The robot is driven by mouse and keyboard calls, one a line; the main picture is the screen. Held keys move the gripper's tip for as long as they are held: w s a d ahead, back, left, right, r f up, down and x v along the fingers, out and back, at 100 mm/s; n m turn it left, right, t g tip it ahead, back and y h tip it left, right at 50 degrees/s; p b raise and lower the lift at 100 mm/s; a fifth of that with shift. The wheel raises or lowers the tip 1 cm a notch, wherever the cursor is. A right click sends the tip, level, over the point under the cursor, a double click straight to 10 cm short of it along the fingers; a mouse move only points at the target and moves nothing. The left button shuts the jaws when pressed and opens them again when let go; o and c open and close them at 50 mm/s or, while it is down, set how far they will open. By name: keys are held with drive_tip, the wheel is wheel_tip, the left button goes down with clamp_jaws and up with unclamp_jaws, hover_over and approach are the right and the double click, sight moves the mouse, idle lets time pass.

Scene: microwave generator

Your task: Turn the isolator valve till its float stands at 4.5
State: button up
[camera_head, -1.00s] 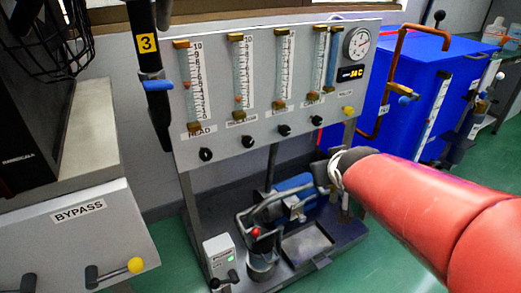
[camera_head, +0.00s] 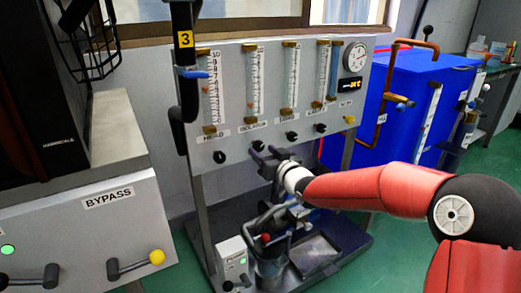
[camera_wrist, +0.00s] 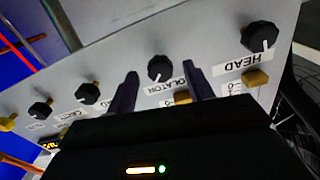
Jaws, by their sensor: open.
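The isolator valve is a black knob (camera_head: 258,145) under the second flow tube from the left. That isolator tube (camera_head: 256,78) has a small reddish float low in it; its exact reading is too small to tell. In the wrist view the picture is upside down, and the isolator knob (camera_wrist: 160,68) with its white pointer mark shows above its partly hidden label. My gripper (camera_head: 265,155) is open in front of the panel at this knob. In the wrist view its two dark fingers stand on either side of the knob, with visible gaps; I see no grip on it.
The head knob (camera_head: 219,156) is left of the isolator knob, and another black knob (camera_head: 292,136) is close on its right. A black hanging handle marked 3 (camera_head: 187,85) stands before the panel's left edge. A pump assembly (camera_head: 270,250) sits below.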

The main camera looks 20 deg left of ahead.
sight(261, 149)
drive_tip(key=shift+x, duration=1.6)
drive_tip(key=shift+c, duration=0.4)
drive_tip(key=c, duration=0.9)
drive_tip(key=shift+f, duration=0.1)
drive_tip(key=shift+b, duration=0.35)
drive_tip(key=n+b, duration=0.2)
drive_tip(key=b, duration=0.1)
drive_tip(key=shift+f+n, duration=0.15)
drive_tip(key=shift+n, duration=0.25)
drive_tip(key=shift+d+n+b, duration=0.1)
drive_tip(key=shift+n+b, duration=1.9)
